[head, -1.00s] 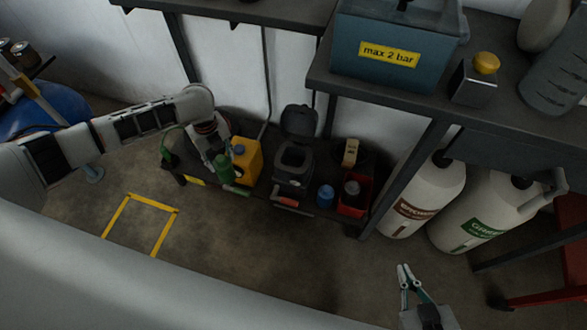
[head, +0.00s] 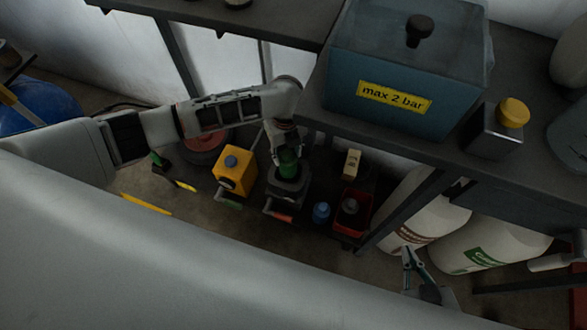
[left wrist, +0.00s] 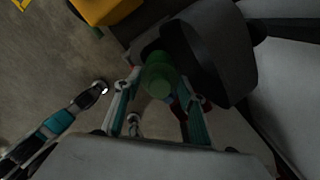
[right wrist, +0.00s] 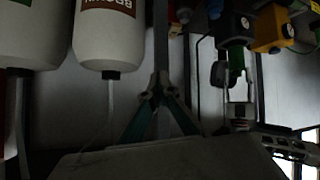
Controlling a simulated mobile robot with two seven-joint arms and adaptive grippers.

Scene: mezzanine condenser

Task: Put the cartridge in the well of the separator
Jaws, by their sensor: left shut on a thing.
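My left gripper (head: 287,150) is shut on the green cartridge (head: 289,162) and holds it upright over the dark separator (head: 288,190). The cartridge also shows between the fingers in the left wrist view (left wrist: 158,78). In the right wrist view, which is upside down, the cartridge (right wrist: 236,57) is in line with the separator's top. I cannot tell whether its lower end is inside the well; the well's mouth is hidden. The separator's raised lid (right wrist: 219,72) stands beside the gripper. My right gripper (right wrist: 159,78) is empty, its fingertips together, near the white bottles.
A yellow container (head: 236,170) stands left of the separator. A blue-capped item (head: 321,212), a red bin (head: 352,218) and a beige block (head: 352,163) are to its right. An upper shelf with a blue tank (head: 400,75) overhangs close to my left arm.

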